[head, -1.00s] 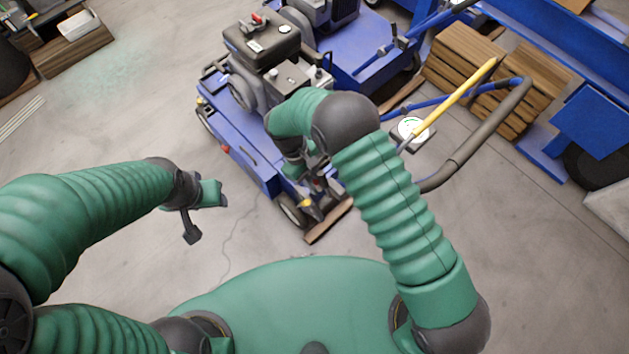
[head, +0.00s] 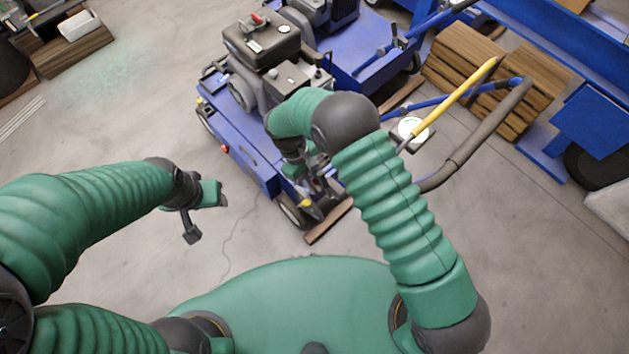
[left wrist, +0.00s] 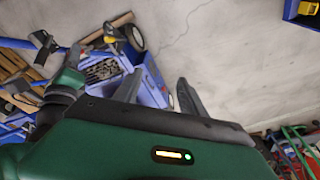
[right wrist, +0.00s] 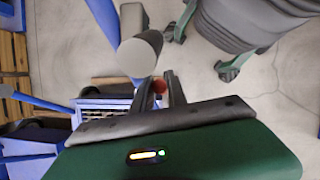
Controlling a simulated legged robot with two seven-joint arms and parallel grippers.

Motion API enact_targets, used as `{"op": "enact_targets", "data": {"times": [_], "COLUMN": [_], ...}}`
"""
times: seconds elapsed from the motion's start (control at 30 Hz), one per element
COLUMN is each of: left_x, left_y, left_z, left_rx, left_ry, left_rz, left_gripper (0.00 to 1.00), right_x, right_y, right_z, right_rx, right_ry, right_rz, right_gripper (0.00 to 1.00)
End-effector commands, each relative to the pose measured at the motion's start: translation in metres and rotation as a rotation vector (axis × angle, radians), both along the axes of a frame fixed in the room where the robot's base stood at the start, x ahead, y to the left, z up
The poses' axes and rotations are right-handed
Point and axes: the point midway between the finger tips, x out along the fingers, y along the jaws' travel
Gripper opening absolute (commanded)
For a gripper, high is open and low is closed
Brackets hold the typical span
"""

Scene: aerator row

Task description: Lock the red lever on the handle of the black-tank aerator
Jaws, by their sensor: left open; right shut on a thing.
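The black-tank aerator (head: 235,130) is a blue machine at the top centre of the head view, with a black tank (head: 262,42) on top. My right gripper (right wrist: 166,88) is shut on the red lever (right wrist: 160,86), of which only a small round red part shows between the fingers. The thick grey handle end (right wrist: 138,56) is just beyond the fingers in the right wrist view. In the head view my right forearm hides the lever and much of the handle. My left gripper (head: 208,215) is open and empty, over bare floor left of the aerator.
A second blue machine (head: 375,65) stands close behind. A yellow bar (head: 455,105) and a dark curved handle (head: 470,150) lie right of my right arm. Stacked wooden boards (head: 460,65) stand at the upper right.

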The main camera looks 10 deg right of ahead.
Motion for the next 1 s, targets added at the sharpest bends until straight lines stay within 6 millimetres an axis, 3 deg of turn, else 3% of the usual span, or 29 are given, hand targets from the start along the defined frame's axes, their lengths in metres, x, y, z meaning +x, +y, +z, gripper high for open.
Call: {"op": "enact_targets", "data": {"times": [0.23,0.5,0.83,1.0], "left_x": [0.000,0.000,0.000,0.002], "left_y": [0.000,0.000,0.000,0.001], "left_z": [0.002,0.021,0.020,0.013], "left_rx": [0.000,0.000,0.000,0.002], "left_ry": [0.000,0.000,0.000,0.035], "left_rz": [0.000,0.000,0.000,-0.015], "left_gripper": [0.49,0.49,0.49,0.26], "right_x": [0.004,-0.004,-0.006,-0.006], "right_y": [0.003,-0.004,-0.005,-0.005], "right_z": [0.003,0.003,-0.001,-0.001], "right_rx": [0.010,0.067,0.077,0.077], "right_ry": [-0.016,-0.097,-0.110,-0.108], "right_rz": [0.002,0.001,0.000,0.000], "right_gripper": [0.00,0.00,0.00,0.00]}}
